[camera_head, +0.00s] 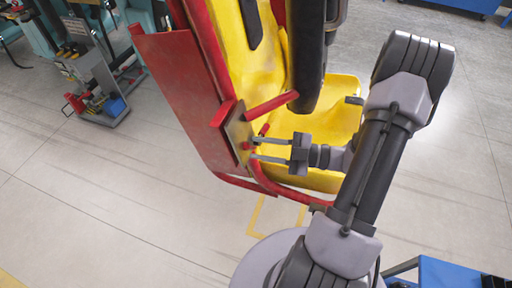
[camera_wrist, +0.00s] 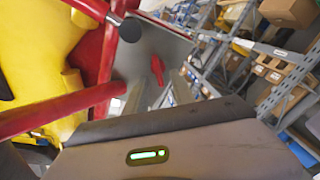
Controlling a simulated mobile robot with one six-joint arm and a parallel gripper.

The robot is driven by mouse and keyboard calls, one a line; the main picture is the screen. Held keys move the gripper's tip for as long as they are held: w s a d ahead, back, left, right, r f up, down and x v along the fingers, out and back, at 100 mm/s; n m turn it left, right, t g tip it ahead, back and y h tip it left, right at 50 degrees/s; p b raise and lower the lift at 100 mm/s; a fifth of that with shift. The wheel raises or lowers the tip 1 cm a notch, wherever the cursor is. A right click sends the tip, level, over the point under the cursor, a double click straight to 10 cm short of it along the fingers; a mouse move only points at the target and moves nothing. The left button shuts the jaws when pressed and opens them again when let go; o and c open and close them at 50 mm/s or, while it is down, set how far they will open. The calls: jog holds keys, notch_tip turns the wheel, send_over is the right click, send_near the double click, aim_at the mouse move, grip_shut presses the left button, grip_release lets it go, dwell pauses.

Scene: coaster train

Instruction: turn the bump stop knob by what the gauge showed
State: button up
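A small red knob (camera_wrist: 157,95) sits on a grey metal plate (camera_wrist: 150,50) in the wrist view. In the head view the plate (camera_head: 238,128) is at the side of the yellow and red coaster seat (camera_head: 325,105), with the red knob (camera_head: 247,146) by its edge. My gripper (camera_head: 252,150) points left at the plate, its two fingers apart. The fingertips are close to the knob; I cannot tell whether they touch it. In the wrist view the fingers of my gripper (camera_wrist: 152,88) are partly hidden by its body. No gauge can be made out.
A red bar (camera_head: 271,105) sticks out just above my gripper. A black round lever end (camera_wrist: 131,29) is above the knob. A tool cart (camera_head: 92,85) stands at the far left, and shelves with boxes (camera_wrist: 270,75) stand behind. The floor left of the seat is clear.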

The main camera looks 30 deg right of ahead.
jog(key=shift+w+a, duration=0.45)
jog(key=shift+a, duration=0.1)
grip_shut()
jog(key=shift+n, duration=0.3)
